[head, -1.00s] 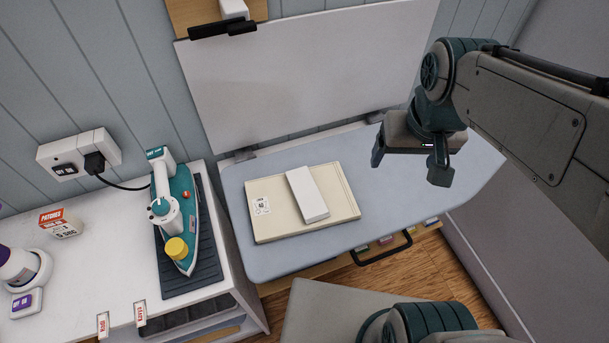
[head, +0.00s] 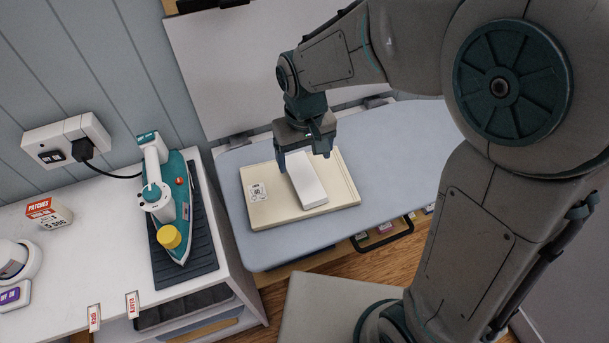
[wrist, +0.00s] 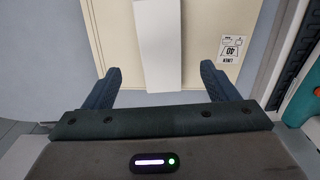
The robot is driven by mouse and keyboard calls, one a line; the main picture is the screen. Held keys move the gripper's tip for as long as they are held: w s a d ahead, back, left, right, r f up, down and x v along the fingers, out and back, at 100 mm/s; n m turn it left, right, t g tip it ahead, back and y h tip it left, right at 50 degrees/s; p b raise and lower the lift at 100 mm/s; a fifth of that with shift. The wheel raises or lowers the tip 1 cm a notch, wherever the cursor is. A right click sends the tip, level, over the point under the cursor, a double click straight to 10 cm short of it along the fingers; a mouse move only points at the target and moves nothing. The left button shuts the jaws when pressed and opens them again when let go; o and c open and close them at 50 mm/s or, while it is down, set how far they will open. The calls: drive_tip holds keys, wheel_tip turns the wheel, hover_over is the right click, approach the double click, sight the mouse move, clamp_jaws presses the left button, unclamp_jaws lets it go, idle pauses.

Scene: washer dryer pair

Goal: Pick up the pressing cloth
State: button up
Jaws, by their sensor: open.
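A white oblong piece (head: 307,187), which I take to be the pressing cloth, lies on a larger cream folded slab (head: 262,212) with a printed label. Both rest on the blue-grey ironing board (head: 400,135). My gripper (head: 303,162) is open and empty, pointing down above the far end of the white piece. In the wrist view the white piece (wrist: 158,45) lies between the two fingers (wrist: 160,69), with space on both sides. I see no contact. The cream slab (wrist: 108,35) shows beneath.
A teal iron (head: 178,210) stands on a dark ribbed mat (head: 200,250) on the white counter at left. A plugged socket (head: 65,142) is on the wall. An upright white panel (head: 235,75) stands behind the board. The board's right part is clear.

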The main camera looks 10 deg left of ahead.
sight(304, 177)
drive_tip(key=shift+f+p, duration=0.45)
drive_tip(key=shift+f, duration=2.8)
drive_tip(key=c, duration=1.1)
